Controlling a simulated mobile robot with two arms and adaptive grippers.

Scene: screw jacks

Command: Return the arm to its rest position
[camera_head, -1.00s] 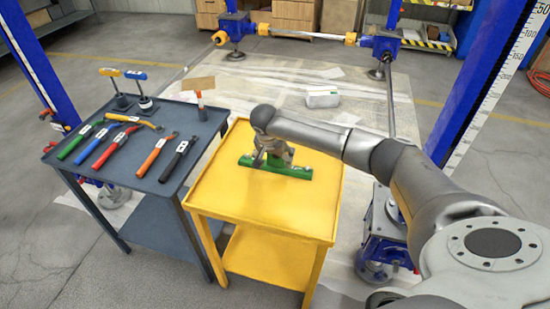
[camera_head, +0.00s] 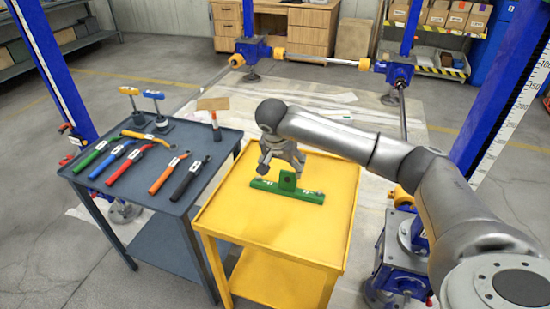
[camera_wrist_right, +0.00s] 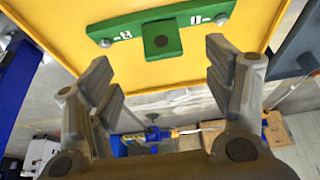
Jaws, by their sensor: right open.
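My right arm reaches in from the right in the head view, and my right gripper (camera_head: 282,160) hangs above the yellow cart (camera_head: 268,243). The gripper is open and empty. A green bracket (camera_head: 288,190) with an upright tab lies on the cart top, below and in front of the gripper. In the right wrist view the two spread fingers (camera_wrist_right: 160,105) have nothing between them, and the green bracket (camera_wrist_right: 198,22) lies beyond them on the yellow surface, apart from them. My left gripper shows in neither view.
A grey tool table (camera_head: 215,150) stands left of the cart, with several colored-handled tools (camera_head: 125,162) on it. Blue lift columns (camera_head: 50,75) stand left and right. A blue jack base (camera_head: 395,260) stands close to the cart's right side, under my arm.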

